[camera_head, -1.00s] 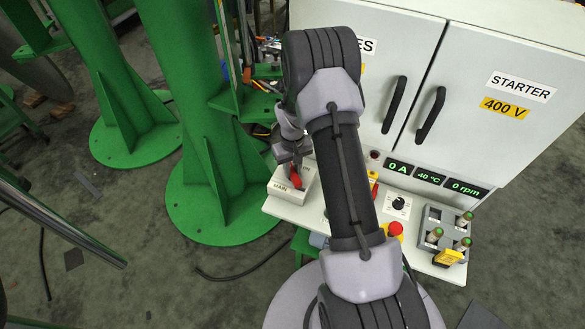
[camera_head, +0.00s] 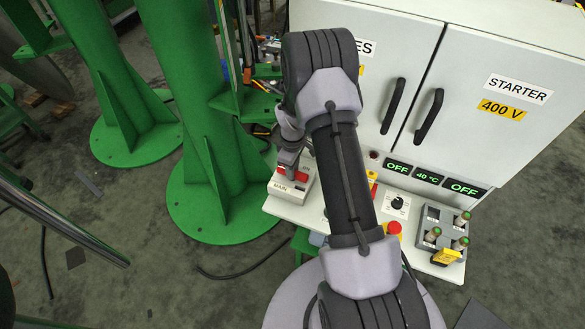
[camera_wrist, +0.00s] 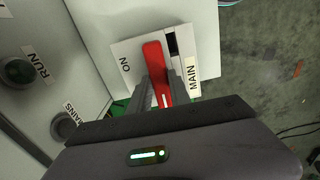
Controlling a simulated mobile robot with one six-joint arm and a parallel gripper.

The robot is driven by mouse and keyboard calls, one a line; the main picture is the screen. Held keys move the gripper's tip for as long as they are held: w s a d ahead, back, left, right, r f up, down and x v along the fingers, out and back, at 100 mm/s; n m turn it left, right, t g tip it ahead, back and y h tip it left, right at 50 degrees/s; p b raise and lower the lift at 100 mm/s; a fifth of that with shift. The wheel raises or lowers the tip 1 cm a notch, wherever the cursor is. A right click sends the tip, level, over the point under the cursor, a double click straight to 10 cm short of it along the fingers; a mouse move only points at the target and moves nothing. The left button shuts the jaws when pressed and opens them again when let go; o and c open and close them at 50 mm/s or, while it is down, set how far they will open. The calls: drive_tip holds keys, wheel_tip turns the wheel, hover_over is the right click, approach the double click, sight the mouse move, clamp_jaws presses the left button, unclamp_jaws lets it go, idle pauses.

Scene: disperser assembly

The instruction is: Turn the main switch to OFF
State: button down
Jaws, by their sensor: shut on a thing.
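The main switch is a white box labelled MAIN (camera_head: 290,188) on the left end of the panel shelf. Its red handle (camera_head: 284,174) lies crosswise on the box in the head view. In the wrist view the red handle (camera_wrist: 153,62) stands between the ON label on the left and the MAIN label on the right. My gripper (camera_wrist: 165,88) is shut on the red handle, with one finger on each side of it. In the head view my gripper (camera_head: 288,162) comes down on the switch from above, partly hidden by my arm.
The cabinet displays (camera_head: 430,177) read OFF, 40 °C and OFF. A black rotary knob (camera_head: 397,202), a red push button (camera_head: 394,228) and a grey block with green-topped parts (camera_head: 441,232) stand right of my arm. A green column (camera_head: 190,100) rises close left of the switch.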

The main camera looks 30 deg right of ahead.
drive_tip(key=shift+n, duration=0.3)
drive_tip(key=c, duration=1.2)
unclamp_jaws()
drive_tip(key=shift+r, duration=0.1)
wheel_tip(320, 180, up, 17)
drive_tip(key=p, duration=0.5)
drive_tip(key=shift+r, duration=0.1)
